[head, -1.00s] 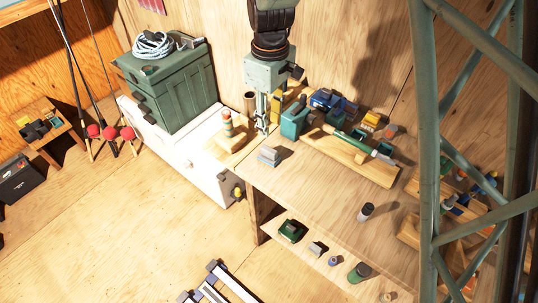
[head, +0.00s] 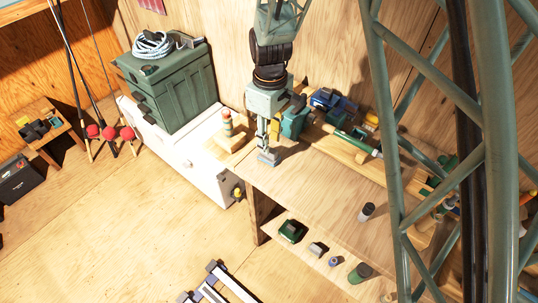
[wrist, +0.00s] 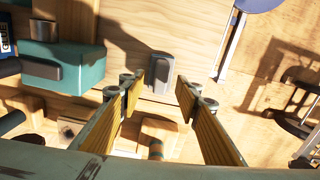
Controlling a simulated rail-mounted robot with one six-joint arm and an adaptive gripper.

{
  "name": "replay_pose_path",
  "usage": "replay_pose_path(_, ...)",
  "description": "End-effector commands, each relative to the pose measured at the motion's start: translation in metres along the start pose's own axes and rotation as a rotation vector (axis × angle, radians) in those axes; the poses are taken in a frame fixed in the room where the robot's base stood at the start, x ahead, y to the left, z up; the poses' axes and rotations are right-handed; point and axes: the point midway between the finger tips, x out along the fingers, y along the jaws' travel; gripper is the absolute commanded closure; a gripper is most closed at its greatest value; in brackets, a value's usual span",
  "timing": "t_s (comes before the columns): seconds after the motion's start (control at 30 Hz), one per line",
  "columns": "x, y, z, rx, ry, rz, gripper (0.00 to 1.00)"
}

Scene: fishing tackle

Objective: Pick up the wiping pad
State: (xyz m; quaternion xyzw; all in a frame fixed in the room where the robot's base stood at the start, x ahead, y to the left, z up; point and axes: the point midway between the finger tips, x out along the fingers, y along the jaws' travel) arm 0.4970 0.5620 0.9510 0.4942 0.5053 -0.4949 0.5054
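The wiping pad looks to be the small grey block (head: 269,158) near the left end of the workbench top. In the wrist view the grey pad (wrist: 160,74) lies beyond the gap between my fingertips, close to the bench edge. My gripper (head: 263,143) points down just above the pad and partly covers it in the head view. In the wrist view my gripper (wrist: 158,92) is open, with one finger to each side of the pad's line and nothing held. Whether a fingertip touches the pad, I cannot tell.
A teal box (wrist: 65,65) stands close beside my gripper; it also shows in the head view (head: 293,122). A wooden block with a striped peg (head: 229,130) is to the left. A dark cylinder (head: 366,211) stands farther right. The bench front (head: 310,190) is clear.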

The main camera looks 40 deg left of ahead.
Motion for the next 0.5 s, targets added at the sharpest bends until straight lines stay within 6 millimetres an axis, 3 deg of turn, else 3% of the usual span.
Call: replay_pose_path(0.5,0.01,-0.001,-0.001,0.0,0.0,0.0,0.69)
